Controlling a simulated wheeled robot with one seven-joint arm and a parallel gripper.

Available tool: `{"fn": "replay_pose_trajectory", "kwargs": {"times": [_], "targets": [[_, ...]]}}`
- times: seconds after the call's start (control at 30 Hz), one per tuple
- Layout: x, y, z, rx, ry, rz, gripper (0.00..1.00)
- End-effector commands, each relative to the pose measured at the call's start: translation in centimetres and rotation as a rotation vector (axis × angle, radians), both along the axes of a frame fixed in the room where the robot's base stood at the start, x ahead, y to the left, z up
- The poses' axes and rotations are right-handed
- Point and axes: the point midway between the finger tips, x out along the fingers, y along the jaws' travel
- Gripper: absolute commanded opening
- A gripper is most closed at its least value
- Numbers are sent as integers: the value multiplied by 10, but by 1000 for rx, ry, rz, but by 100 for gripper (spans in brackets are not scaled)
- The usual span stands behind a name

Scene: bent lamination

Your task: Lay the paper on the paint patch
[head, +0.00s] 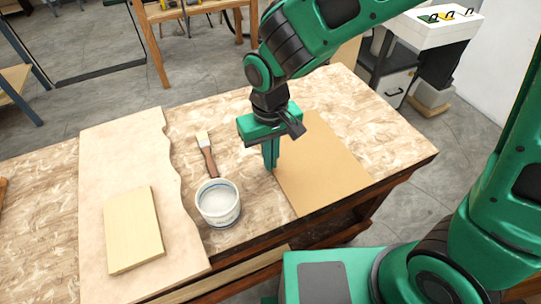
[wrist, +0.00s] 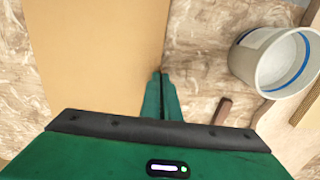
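The paper (head: 322,162) is a tan sheet that looks flat on the right part of the worktable. It also fills the upper left of the wrist view (wrist: 95,60). My gripper (head: 271,165) points down at the paper's left edge in the head view. In the wrist view its fingers (wrist: 161,80) are together, with only a thin dark line between them, beside the paper's edge. I cannot tell whether they touch the paper, and I see nothing held. I cannot clearly make out a paint patch. A pale yellow rectangular piece (head: 134,230) lies on the light board, left of the gripper.
The tub also shows at the right of the wrist view (wrist: 245,62). The worktable (head: 390,142) is bare along its right end.

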Motion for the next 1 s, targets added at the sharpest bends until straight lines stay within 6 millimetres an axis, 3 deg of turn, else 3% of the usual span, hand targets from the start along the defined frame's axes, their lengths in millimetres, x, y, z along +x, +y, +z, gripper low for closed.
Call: {"fn": "replay_pose_trajectory", "kwargs": {"times": [0.1, 0.2, 0.57, 0.77, 1.0], "targets": [[0, 0, -2, 0, 1, 0, 0], [0, 0, -2, 0, 0, -1, 21], [1, -1, 2, 1, -1, -3, 21], [2, -1, 30, 3, -4, -3, 21], [2, 0, 79, 4, -4, -3, 21]]}}
